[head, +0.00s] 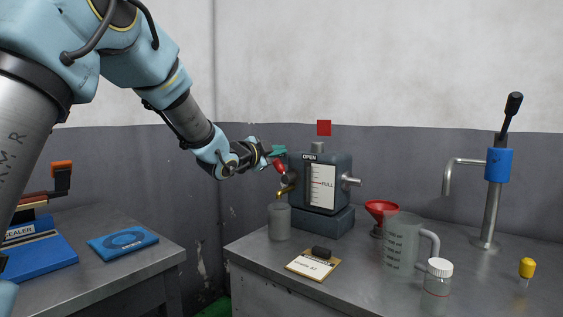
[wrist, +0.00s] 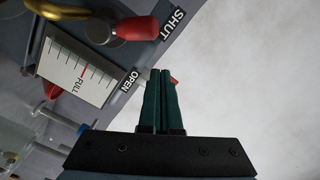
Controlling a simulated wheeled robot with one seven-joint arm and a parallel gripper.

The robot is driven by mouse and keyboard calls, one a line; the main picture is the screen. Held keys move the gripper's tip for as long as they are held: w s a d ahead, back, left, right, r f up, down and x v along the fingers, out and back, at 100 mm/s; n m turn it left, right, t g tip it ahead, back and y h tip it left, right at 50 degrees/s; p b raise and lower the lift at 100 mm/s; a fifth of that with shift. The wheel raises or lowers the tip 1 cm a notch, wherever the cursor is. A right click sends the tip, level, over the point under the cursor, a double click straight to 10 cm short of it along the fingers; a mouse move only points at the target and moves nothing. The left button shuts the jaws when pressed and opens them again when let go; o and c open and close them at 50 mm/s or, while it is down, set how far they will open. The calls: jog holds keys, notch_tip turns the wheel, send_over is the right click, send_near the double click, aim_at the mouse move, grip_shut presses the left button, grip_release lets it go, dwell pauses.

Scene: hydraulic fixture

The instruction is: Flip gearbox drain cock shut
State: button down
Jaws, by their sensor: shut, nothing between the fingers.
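The gearbox (head: 343,207) is a dark grey block with a white FULL gauge and an OPEN label. Its drain cock has a red handle (head: 280,167) and a brass spout (head: 283,193). In the wrist view the red handle (wrist: 132,28) points right from its pivot, its tip close to the SHUT label (wrist: 173,22) and farther from the OPEN label (wrist: 131,81). My gripper (head: 278,151) is shut and empty, just above the handle at the gearbox's upper left.
A grey cup (head: 279,222) stands under the spout. A tag board (head: 300,268), a red funnel (head: 381,208), a clear jug (head: 402,245) and a white-capped jar (head: 438,277) are on the bench. A hand pump (head: 490,215) stands right. A gap separates the left table.

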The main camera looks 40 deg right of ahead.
jog(key=b+v, duration=0.2)
jog(key=v, duration=0.8)
jog(key=shift+s+r+b, duration=0.15)
jog(key=shift+r+b, duration=0.15)
jog(key=shift+b, duration=0.05)
jog(key=w+a+f+n+t+y+p, duration=0.1)
jog(key=w+a+f+n+y+p, duration=0.2)
jog(key=a, duration=0.5)
jog(key=w+a+f+n+t+y, duration=0.1)
jog(key=w+a+f+n+y, duration=0.4)
jog(key=a, duration=0.4)
jog(key=w+a+f+n+t+y+p, duration=0.25)
jog(key=a+n, duration=0.25)
jog(key=a, duration=0.3)
jog(key=s+a+f+n+g+y+p, duration=0.1)
jog(key=s+a+f+n+g+y, duration=0.2)
jog(key=a, duration=0.5)
jog(key=s+a+f+n+g+y+p, duration=0.1)
jog(key=s+a+f+n+y, duration=0.2)
jog(key=a, duration=0.4)
jog(key=s+a+f+n+g, duration=0.1)
jog(key=s+a+n+g, duration=0.1)
jog(key=s, duration=0.3)
jog(key=s+a+f+n+g+p, duration=0.1)
jog(key=s+a+n+g, duration=0.1)
jog(key=s+a, duration=0.3)
jog(key=shift+s+f+n, duration=0.35)
jog(key=shift+s+n, duration=0.4)
jog(key=shift+n, duration=0.15)
